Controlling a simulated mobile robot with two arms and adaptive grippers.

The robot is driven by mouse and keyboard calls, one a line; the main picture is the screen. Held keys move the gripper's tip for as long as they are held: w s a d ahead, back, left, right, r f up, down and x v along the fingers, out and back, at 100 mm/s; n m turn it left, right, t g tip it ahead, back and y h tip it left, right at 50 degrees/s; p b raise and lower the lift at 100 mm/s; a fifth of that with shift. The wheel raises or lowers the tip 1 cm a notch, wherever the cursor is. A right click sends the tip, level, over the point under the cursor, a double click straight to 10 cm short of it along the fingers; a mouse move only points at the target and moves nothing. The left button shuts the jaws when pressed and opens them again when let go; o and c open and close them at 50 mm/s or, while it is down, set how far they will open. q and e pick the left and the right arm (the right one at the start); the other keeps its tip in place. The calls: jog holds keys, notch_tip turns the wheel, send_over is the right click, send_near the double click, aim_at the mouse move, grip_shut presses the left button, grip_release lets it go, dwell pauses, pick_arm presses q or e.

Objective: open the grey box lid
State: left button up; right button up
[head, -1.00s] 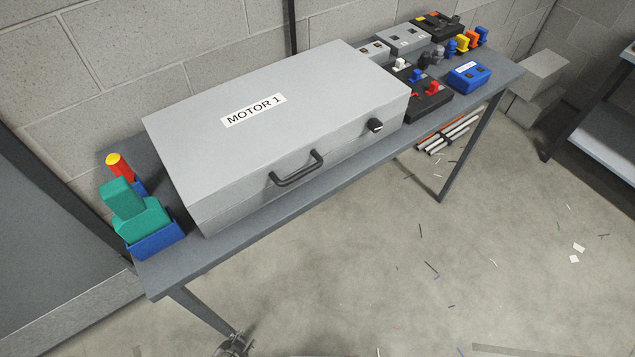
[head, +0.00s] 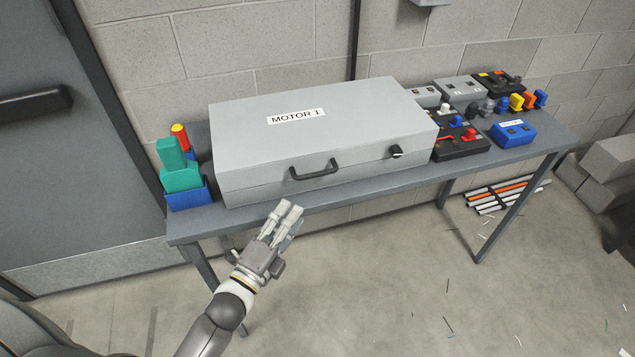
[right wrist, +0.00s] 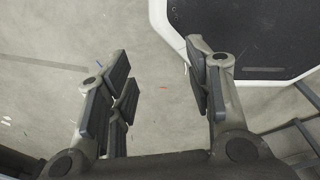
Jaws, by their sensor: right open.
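The grey box (head: 245,190) stands on the table with its lid (head: 320,95) shut and labelled MOTOR 1. A black handle (head: 315,172) is on its front, and a small dark latch or knob (head: 396,152) sits to the right of the handle. My left gripper (head: 284,214) is in front of the table's front edge, below and left of the handle in the picture, apart from the box. Its fingers point up and look close together, but their opening is unclear. My right gripper (right wrist: 163,88) is open and empty above bare floor; it is not in the head view.
The grey table (head: 400,188) also holds a blue holder (head: 188,197) with a green item on the left. Several switch boxes and coloured plugs, with a blue box (head: 513,133), are on the right.

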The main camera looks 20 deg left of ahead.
pick_arm(q)
jog(key=shift+m, duration=0.3)
jog(key=x, duration=0.3)
jog(key=r+p+x, duration=0.1)
jog(key=x, duration=0.3)
jog(key=r+p+x, duration=0.1)
jog(key=x, duration=0.2)
jog(key=shift+w+d+r, duration=0.1)
jog(key=shift+d, duration=0.2)
jog(key=shift+w, duration=0.1)
pick_arm(e)
jog(key=shift+s+d+r, duration=0.1)
jog(key=shift+d+r, duration=0.15)
jog(key=shift+r, duration=0.4)
jog(key=shift+s+d+r, duration=0.1)
jog(key=shift+d+r, duration=0.15)
jog(key=shift+r, duration=0.35)
pick_arm(q)
jog(key=shift+c, duration=0.8)
grip_shut()
pick_arm(e)
jog(key=shift+a, duration=0.15)
